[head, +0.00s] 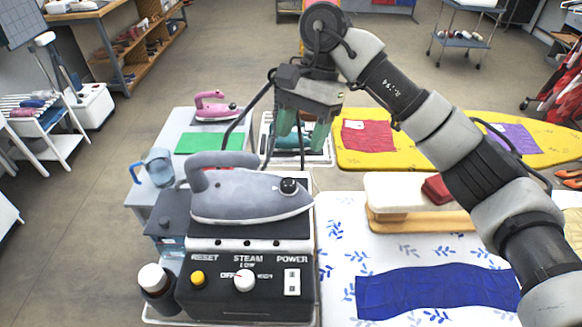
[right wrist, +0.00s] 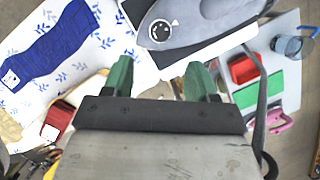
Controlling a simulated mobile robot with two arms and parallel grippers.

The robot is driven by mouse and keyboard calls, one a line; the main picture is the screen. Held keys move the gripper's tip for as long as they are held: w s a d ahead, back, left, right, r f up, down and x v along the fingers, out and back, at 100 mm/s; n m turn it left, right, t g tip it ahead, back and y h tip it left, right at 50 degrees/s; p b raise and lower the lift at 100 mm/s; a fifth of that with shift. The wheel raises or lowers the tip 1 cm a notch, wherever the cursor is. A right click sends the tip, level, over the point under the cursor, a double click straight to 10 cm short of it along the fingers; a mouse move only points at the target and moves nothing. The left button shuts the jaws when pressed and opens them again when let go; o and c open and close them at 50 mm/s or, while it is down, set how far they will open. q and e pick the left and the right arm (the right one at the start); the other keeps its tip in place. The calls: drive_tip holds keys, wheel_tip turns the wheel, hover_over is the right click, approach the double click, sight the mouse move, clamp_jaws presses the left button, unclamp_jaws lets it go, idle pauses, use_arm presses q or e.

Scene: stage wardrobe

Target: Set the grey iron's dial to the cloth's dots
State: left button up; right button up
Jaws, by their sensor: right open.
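The grey iron (head: 235,196) rests on a black steam station, its nose to the right. Its black round dial (head: 289,186) is on top near the nose. In the right wrist view the iron (right wrist: 205,25) lies beyond my fingertips, and the dial (right wrist: 160,31) shows a white mark; its setting is too small to read. A blue cloth (head: 435,290) lies on the white leaf-patterned board; its white tag (right wrist: 11,78) shows in the wrist view, but dots are unreadable. My right gripper (head: 303,132) is open and empty, behind and above the iron, apart from it. My left gripper is not in view.
The station (head: 245,280) has a yellow button, a steam knob and a power switch. A white-and-wood block (head: 410,222) with a red piece stands to the right. Red (head: 366,135) and purple (head: 516,138) cloths lie on a yellow board. A pink iron (head: 214,108) and blue jug (head: 159,167) stand left.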

sight(289, 181)
drive_tip(key=x, duration=0.3)
drive_tip(key=shift+s+a+p, duration=0.1)
drive_tip(key=shift+s+p, duration=0.15)
drive_tip(key=shift+p, duration=0.05)
drive_tip(key=x, duration=0.2)
drive_tip(key=p+x, duration=0.1)
drive_tip(key=x, duration=0.1)
drive_tip(key=shift+w, duration=0.2)
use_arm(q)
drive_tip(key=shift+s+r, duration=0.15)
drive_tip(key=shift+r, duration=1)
use_arm(e)
drive_tip(key=shift+s+a+f, duration=0.1)
drive_tip(key=shift+s+f, duration=0.15)
drive_tip(key=shift+f, duration=0.45)
